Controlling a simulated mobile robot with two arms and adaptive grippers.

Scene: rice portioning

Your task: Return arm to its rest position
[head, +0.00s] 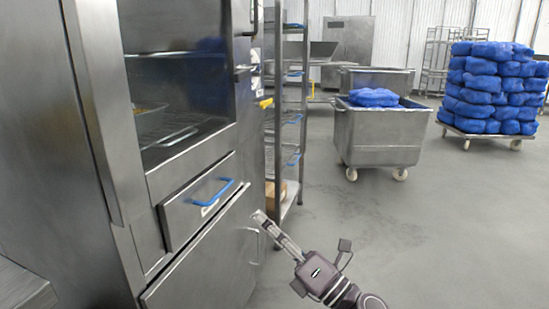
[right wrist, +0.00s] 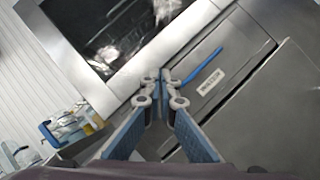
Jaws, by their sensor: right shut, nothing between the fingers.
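My right gripper (head: 259,217) reaches up from the bottom of the head view, in front of the lower steel door. Its fingers are shut with nothing between them. In the right wrist view its fingertips (right wrist: 160,78) meet in front of the steel cabinet, close in the picture to a blue handle (right wrist: 202,67). In the head view that handle (head: 212,193) is on a closed drawer (head: 185,222), to the left of the gripper. I cannot tell whether the fingertips touch the cabinet. My left gripper is not in view.
The steel cabinet (head: 105,130) fills the left side, with a lower door (head: 205,272). A wire shelf rack (head: 278,125) stands beside it. A wheeled steel bin (head: 382,140) holds a blue bag (head: 374,97). Stacked blue bags (head: 490,85) stand farther right. The floor at right is clear.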

